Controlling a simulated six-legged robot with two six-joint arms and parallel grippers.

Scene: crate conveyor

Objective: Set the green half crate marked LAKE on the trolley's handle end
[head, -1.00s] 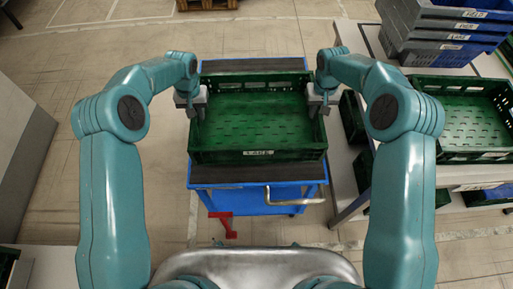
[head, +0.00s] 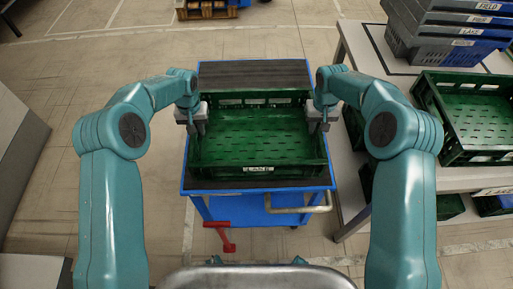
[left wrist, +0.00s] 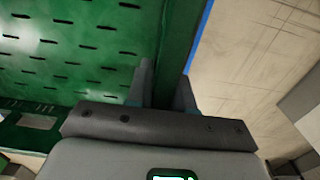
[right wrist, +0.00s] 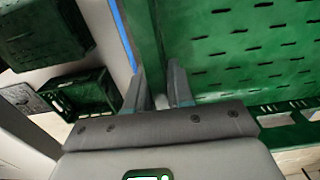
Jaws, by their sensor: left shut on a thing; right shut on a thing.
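The green half crate (head: 258,180) is over the handle end of the blue trolley (head: 257,187), upright and empty, with a white label on its near wall that seems to read LAKE. My left gripper (head: 195,124) is shut on its left wall, and my right gripper (head: 320,122) is shut on its right wall. In the left wrist view the fingers (left wrist: 162,88) straddle the wall; the right wrist view shows the same (right wrist: 162,88). The trolley handle (head: 298,208) is at the near side. I cannot tell whether the crate's underside touches the deck.
The trolley's dark mat (head: 254,73) is bare at the far end. At the right, a table (head: 345,62) bears another green crate (head: 455,155) and a stack of grey-blue crates (head: 455,50). A red pedal (head: 221,236) sticks out low at the near side. A pallet (head: 208,8) stands far off.

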